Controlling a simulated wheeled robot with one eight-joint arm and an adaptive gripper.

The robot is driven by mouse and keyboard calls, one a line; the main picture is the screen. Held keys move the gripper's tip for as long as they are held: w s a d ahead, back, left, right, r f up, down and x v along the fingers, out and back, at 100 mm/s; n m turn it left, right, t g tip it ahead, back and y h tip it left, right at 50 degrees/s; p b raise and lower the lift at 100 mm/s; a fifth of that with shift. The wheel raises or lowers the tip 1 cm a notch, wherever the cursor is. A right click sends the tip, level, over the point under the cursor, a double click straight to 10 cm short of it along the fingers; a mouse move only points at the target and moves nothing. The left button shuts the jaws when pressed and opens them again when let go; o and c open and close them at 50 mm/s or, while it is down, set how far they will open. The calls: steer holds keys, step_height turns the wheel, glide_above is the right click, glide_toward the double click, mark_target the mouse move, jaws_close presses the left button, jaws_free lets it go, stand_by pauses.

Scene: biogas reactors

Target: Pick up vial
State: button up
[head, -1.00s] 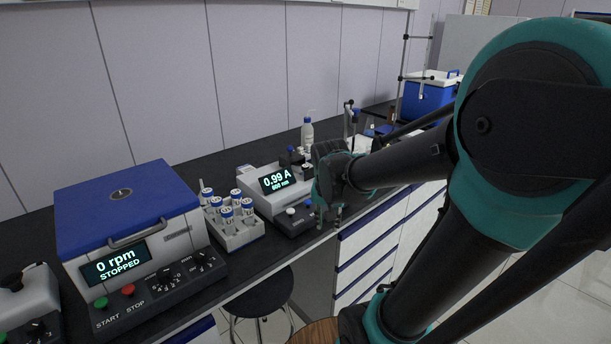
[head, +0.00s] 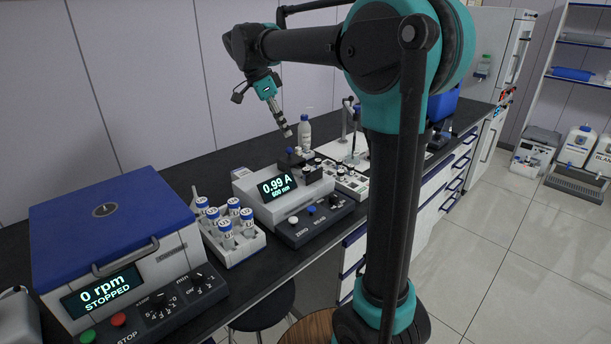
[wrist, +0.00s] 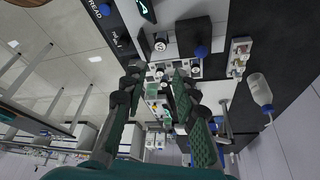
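My gripper (head: 286,130) hangs above the photometer, pointing down and slightly right in the head view. In the wrist view its two green-padded fingers (wrist: 157,75) stand apart with nothing held between them. A small vial tray (head: 348,180) sits behind the photometer on the bench. In the wrist view small vials with pale, dark-centred caps (wrist: 195,71) show beyond the fingertips, partly hidden by them. Which vial is meant cannot be told. Several blue-capped tubes (head: 226,228) stand upright in a white rack (head: 245,252), left of the photometer.
The photometer (head: 283,196) reads 0.99 A. The blue-lidded centrifuge (head: 110,215) reads 0 rpm, stopped. A clear bottle stands at the bench back (head: 304,132) and shows in the wrist view (wrist: 260,90). A stool (head: 265,305) is at the bench front.

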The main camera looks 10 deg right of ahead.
mark_target(305, 169)
steer(key=x, duration=1.7)
steer(key=shift+w+f, duration=0.1)
steer(key=shift+c, duration=0.4)
jaws_close()
